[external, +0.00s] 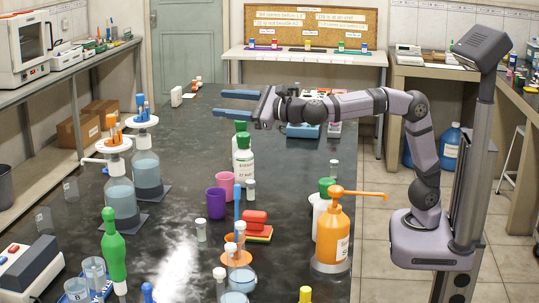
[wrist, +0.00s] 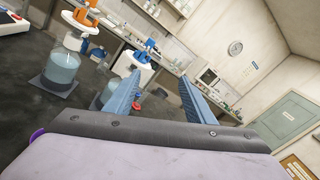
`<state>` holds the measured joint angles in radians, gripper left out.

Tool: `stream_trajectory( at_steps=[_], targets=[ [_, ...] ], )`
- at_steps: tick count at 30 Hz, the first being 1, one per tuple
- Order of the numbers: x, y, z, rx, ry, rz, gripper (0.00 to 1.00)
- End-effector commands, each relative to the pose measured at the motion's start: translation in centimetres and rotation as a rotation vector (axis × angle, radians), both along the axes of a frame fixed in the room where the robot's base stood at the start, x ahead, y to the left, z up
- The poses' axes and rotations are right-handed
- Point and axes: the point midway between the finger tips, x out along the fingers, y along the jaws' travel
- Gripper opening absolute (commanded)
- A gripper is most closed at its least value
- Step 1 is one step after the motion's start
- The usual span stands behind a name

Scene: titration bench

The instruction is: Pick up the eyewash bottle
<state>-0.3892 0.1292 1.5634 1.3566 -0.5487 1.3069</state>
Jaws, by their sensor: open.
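No label reading eyewash is legible. In the wrist view my fingers (wrist: 160,82) are apart with nothing held, and neither bottle can be made out.
Dispenser bottles (external: 147,172) stand at the left. An orange pump bottle (external: 332,240) stands near right. A purple cup (external: 216,203), pink cup (external: 225,184) and red block (external: 255,219) sit mid-bench. The far left-centre of the bench (external: 185,135) is clear.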

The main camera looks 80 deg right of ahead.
Motion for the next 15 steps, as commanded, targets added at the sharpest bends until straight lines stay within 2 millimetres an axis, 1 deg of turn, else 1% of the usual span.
stream_trajectory(
  at_steps=[1,3,5,8,11,14,15],
  targets=[
    [0.2,-1.6,0.2,-0.045,-0.006,-0.062,0.49],
    [0.1,-3.1,0.4,-0.109,-0.007,-0.138,0.49],
    [-0.2,-3.4,0.7,-0.168,0.002,-0.188,0.49],
    [-1.1,-1.3,0.4,-0.264,0.042,-0.201,0.49],
    [-2.4,2.0,-0.4,-0.336,0.084,-0.166,0.49],
    [-4.4,5.9,-1.2,-0.420,0.129,-0.110,0.49],
    [-5.4,7.5,-1.6,-0.458,0.145,-0.086,0.49]
  ],
)
